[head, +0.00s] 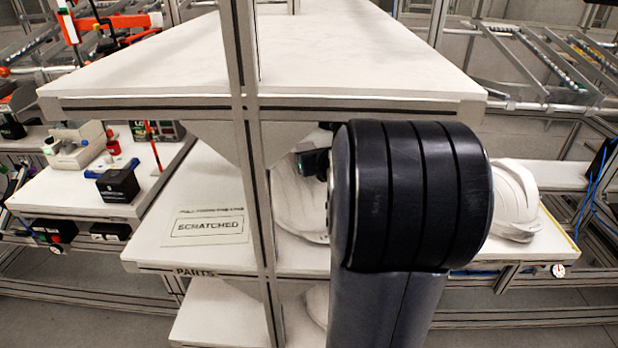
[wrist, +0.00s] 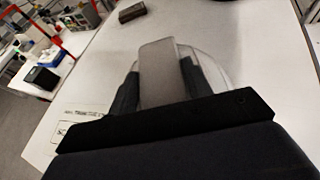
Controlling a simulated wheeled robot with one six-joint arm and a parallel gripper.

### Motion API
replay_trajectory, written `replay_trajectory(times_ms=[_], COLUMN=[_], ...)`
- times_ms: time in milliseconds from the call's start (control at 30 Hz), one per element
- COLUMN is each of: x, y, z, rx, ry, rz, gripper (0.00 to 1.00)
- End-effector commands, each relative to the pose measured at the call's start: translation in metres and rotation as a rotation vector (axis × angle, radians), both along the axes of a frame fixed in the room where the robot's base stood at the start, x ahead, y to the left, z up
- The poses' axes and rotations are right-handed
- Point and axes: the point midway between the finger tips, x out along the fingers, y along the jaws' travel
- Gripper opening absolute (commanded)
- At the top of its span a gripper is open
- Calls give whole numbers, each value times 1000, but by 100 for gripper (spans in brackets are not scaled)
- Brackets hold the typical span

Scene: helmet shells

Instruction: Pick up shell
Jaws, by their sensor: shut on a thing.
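A white helmet shell (head: 296,205) sits on the middle shelf, partly hidden by a rack post and by my arm. My gripper (head: 316,164) shows only in part as a dark shape at the shell's upper right. In the wrist view my gripper (wrist: 161,88) has one dark finger on each side of the shell's raised grey middle band (wrist: 158,72). It is shut on the shell. The shell's pale rounded edge shows beyond the fingers. Whether the shell touches the shelf is hard to tell.
A white upper shelf (head: 290,65) overhangs the middle shelf (head: 190,255). A "SCRATCHED" label (head: 207,226) lies left of the shell. Another white shell (head: 514,198) stands at the right, and one shows on the lower shelf (head: 317,302). A dark block (wrist: 132,12) lies farther back.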

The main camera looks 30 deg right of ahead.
Motion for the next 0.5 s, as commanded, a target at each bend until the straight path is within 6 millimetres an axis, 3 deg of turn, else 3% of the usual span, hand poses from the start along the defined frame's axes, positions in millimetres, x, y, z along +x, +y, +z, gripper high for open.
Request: replay_trajectory(times_ms=[233,500], x=[-2,-2], y=[1,0], z=[-9,-8], rx=[6,5], ry=[15,15], rz=[-1,0], gripper=[0,0])
